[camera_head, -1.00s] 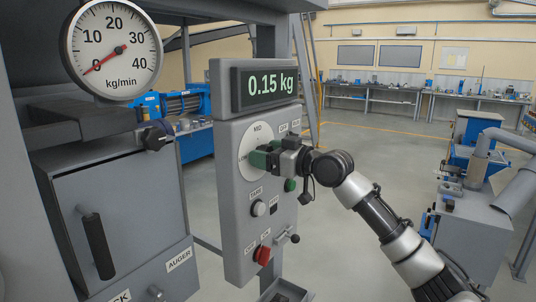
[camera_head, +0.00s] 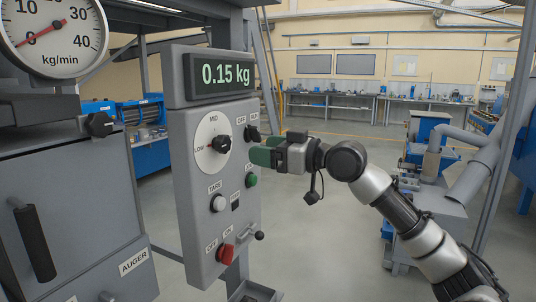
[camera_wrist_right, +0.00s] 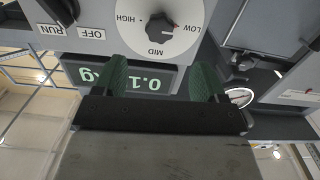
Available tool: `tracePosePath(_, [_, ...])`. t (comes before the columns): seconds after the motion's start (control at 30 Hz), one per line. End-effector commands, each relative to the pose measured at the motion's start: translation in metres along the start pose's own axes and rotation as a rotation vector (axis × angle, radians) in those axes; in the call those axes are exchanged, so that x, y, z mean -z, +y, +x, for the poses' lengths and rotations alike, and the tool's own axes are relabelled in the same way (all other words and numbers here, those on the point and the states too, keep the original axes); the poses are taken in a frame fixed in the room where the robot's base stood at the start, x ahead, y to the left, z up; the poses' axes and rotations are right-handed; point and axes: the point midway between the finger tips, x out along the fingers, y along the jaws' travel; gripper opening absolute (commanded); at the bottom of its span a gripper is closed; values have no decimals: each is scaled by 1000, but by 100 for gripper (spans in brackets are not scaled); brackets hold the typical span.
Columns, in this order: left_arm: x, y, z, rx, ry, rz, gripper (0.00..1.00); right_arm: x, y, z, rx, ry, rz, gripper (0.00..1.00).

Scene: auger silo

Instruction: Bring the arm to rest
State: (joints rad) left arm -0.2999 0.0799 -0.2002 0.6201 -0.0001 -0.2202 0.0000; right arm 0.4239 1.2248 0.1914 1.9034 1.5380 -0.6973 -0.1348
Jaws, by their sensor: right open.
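My right gripper (camera_head: 262,156) is at the right of the grey control panel (camera_head: 190,240) in the head view, held in front of it and apart from the selector knob (camera_head: 221,144). Its green fingers are open and empty; they also show in the right wrist view (camera_wrist_right: 162,82). The knob sits on a white dial marked LOW and MID, and shows in the wrist view too (camera_wrist_right: 161,27). Its pointer is near LOW in the head view. My left gripper is not in view.
A display (camera_head: 226,74) above the panel reads 0.15 kg. The round kg/min gauge (camera_head: 55,35) points near 0. A red knob (camera_head: 225,253), a white button (camera_head: 219,203) and a lever (camera_head: 250,235) are on the panel.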

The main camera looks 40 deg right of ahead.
Motion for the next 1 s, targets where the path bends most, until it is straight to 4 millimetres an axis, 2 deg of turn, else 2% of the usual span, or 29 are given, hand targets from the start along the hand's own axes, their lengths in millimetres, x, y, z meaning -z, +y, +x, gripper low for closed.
tracePosePath(0.47, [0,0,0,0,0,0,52,0,1,0,-1,0,2,72])
tracePosePath(0.57, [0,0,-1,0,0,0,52,-11,10,4,-19,-7,22,72])
tracePosePath(0.67, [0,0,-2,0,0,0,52,-46,33,15,-75,-33,69,72])
tracePosePath(0.77, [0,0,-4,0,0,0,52,-105,64,26,-162,-84,133,72])
tracePosePath(0.8, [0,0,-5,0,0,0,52,-134,76,30,-199,-114,158,72])
tracePosePath(0.87, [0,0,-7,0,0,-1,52,-179,89,33,-254,-159,189,72])
tracePosePath(0.9, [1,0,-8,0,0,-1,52,-210,96,33,-287,-193,206,72])
tracePosePath(0.97, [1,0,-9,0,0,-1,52,-255,102,32,-333,-245,228,72])
tracePosePath(1.0, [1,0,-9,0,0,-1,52,-286,104,30,-361,-282,242,72])
